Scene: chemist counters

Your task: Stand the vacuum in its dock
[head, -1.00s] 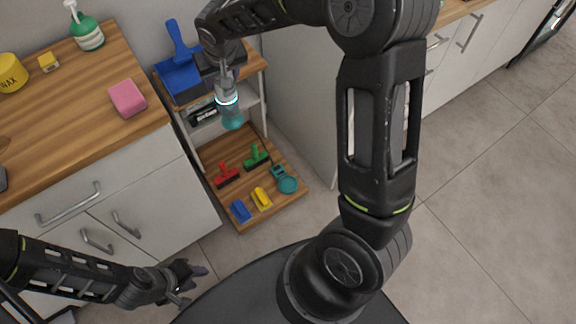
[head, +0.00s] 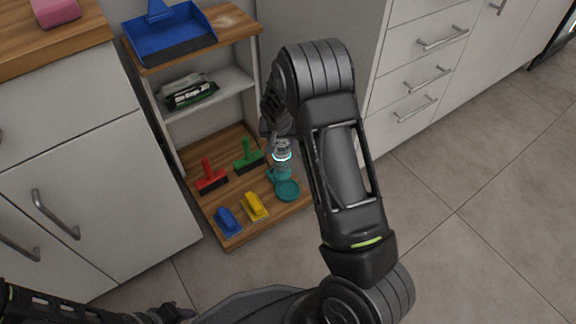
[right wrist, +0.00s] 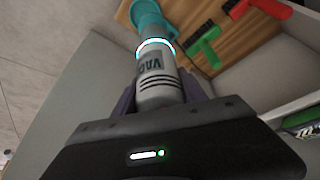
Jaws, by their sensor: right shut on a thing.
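The vacuum (head: 282,149) is a small grey handheld with a lit ring and a teal nozzle. Its "VAC" label shows in the right wrist view (right wrist: 153,65). My right gripper (head: 276,140) is shut around its grey body and holds it nozzle down. The dock (head: 288,191) is a round teal piece on the bottom wooden shelf. The nozzle overlaps the dock's back edge in the head view; I cannot tell if they touch. The dock's rim shows at the top of the right wrist view (right wrist: 232,8). My left gripper (head: 172,314) is low at the bottom edge, partly cut off.
On the bottom shelf (head: 238,226) are red (head: 211,180) and green (head: 247,158) brushes left of the dock, and blue (head: 228,221) and yellow (head: 254,207) ones in front. A white cabinet stands close right.

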